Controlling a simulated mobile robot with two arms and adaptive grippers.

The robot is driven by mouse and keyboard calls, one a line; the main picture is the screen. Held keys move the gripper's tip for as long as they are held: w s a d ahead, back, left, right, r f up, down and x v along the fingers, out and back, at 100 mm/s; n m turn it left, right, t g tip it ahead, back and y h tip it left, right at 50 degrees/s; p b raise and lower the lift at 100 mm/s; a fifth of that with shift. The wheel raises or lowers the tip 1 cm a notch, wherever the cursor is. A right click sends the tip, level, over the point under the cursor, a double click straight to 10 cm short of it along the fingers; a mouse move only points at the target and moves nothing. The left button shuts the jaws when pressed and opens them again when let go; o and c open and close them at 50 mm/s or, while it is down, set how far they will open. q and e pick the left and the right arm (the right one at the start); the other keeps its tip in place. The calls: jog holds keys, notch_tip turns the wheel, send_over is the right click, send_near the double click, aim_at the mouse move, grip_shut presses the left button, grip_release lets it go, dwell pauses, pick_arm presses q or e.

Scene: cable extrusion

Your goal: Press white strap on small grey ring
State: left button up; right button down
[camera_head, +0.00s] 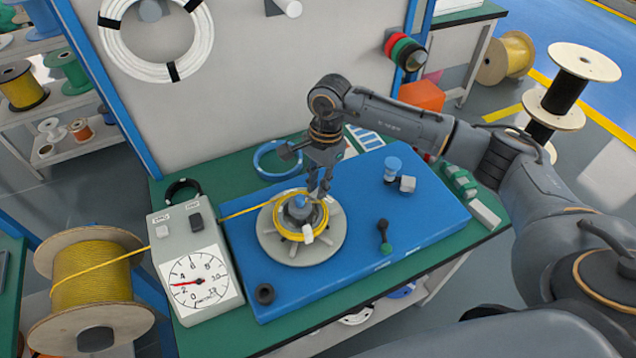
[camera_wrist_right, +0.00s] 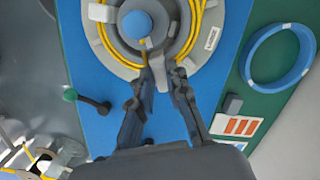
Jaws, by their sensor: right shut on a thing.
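A grey round disc (camera_head: 330,250) on a blue board carries a coil of yellow cable (camera_head: 285,230) around a small grey hub (camera_head: 299,208) with a blue knob. A white strap (camera_head: 308,234) sits across the coil's near side. My right gripper (camera_head: 318,190) points down at the coil. Its tips (camera_wrist_right: 161,72) are closed around a small pale piece (camera_wrist_right: 162,78), which looks like another white strap. My left gripper is out of view.
A dial gauge box (camera_head: 215,255) stands left of the blue board (camera_head: 400,220); yellow cable runs past it from a big spool (camera_head: 92,285). A blue ring (camera_head: 260,168) lies behind.

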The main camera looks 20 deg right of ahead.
jog(key=shift+f+b, duration=0.55)
jog(key=shift+b, duration=0.1)
dwell(0.6)
jog(key=shift+s+f+b, duration=0.15)
jog(key=shift+f+b, duration=0.05)
jog(key=shift+b, duration=0.2)
dwell(0.9)
dwell(0.4)
jog(key=c, duration=1.2)
grip_release()
jog(key=shift+r, duration=0.15)
jog(key=shift+r+p, duration=0.35)
jog(key=shift+r, duration=0.2)
jog(key=shift+r+p, duration=1.5)
jog(key=shift+r, duration=1.95)
